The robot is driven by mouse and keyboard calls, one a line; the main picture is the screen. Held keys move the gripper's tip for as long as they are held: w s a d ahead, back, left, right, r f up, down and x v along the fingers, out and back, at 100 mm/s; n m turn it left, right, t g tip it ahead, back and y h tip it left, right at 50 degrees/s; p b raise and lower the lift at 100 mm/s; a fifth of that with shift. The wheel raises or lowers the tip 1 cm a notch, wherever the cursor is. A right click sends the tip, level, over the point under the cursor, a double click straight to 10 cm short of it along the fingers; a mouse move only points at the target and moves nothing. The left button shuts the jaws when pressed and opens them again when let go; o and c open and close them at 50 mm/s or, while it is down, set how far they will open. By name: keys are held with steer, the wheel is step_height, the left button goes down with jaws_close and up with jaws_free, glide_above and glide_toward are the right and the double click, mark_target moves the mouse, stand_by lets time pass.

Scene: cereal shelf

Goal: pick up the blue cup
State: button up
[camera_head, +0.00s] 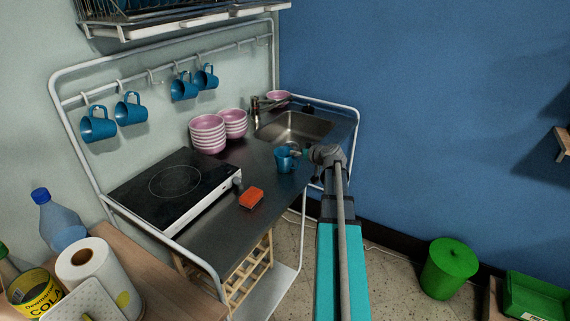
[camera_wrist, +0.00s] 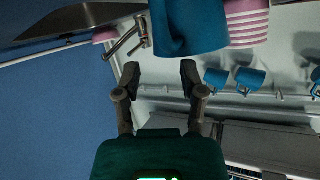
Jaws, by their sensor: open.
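A blue cup (camera_head: 284,161) stands on the dark counter (camera_head: 262,178) in front of the sink. In the wrist view the blue cup (camera_wrist: 188,27) is large and cut off by the top edge. My gripper (camera_head: 302,154) is beside the cup, to its right in the head view; its fingers are small there. In the wrist view my gripper (camera_wrist: 160,71) is open, with nothing between its fingers. The cup shows just above the fingertips there, and I cannot tell how wide the gap is.
Several blue mugs (camera_head: 98,124) hang from the wall rail. Pink bowl stacks (camera_head: 207,134) stand left of the cup, with the sink (camera_head: 292,130) behind it. A hob (camera_head: 172,184) and an orange sponge (camera_head: 251,197) are nearer. Counter around the sponge is clear.

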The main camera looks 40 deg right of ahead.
mark_target(289, 150)
steer(key=shift+b+x, duration=0.9)
steer(key=shift+x, duration=1.15)
steer(key=shift+w+d+f, duration=0.1)
steer(key=shift+w+f, duration=0.2)
steer(key=shift+w, duration=0.2)
jaws_close()
